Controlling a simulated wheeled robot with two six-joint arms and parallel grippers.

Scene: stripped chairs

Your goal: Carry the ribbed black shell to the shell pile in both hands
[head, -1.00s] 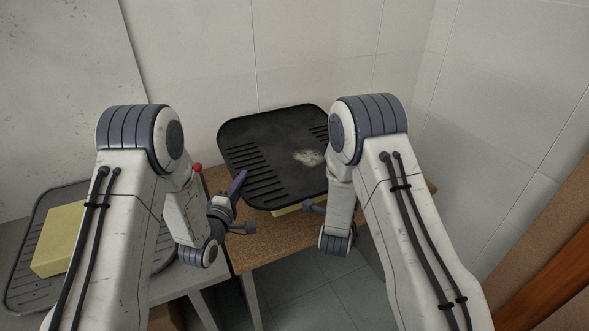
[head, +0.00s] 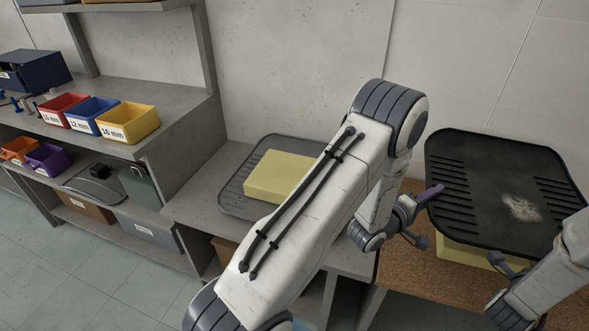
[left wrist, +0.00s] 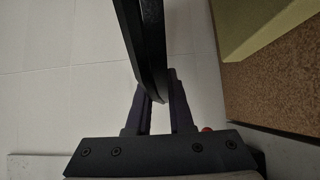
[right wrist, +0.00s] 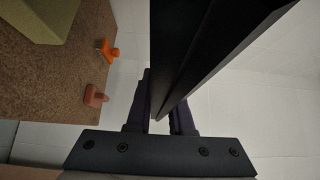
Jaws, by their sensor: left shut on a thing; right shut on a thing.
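The ribbed black shell (head: 475,170) is at the right in the head view, over a brown cork-topped table (head: 395,270). It has slots along its sides and a pale worn patch. My left gripper (head: 428,197) is shut on its left edge; the left wrist view shows the shell's rim (left wrist: 150,45) between the fingers (left wrist: 156,95). My right gripper (head: 500,264) is at its near edge, partly hidden by my arm; the right wrist view shows the rim (right wrist: 195,50) in the fingers (right wrist: 160,112).
A dark grey ribbed tray-like piece (head: 233,190) lies on the grey bench, with a yellow block (head: 272,177) on it. Another yellow block (head: 465,252) is under the shell. Shelves with bins (head: 128,122) stand left. Small orange pieces (right wrist: 107,48) are on the cork table.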

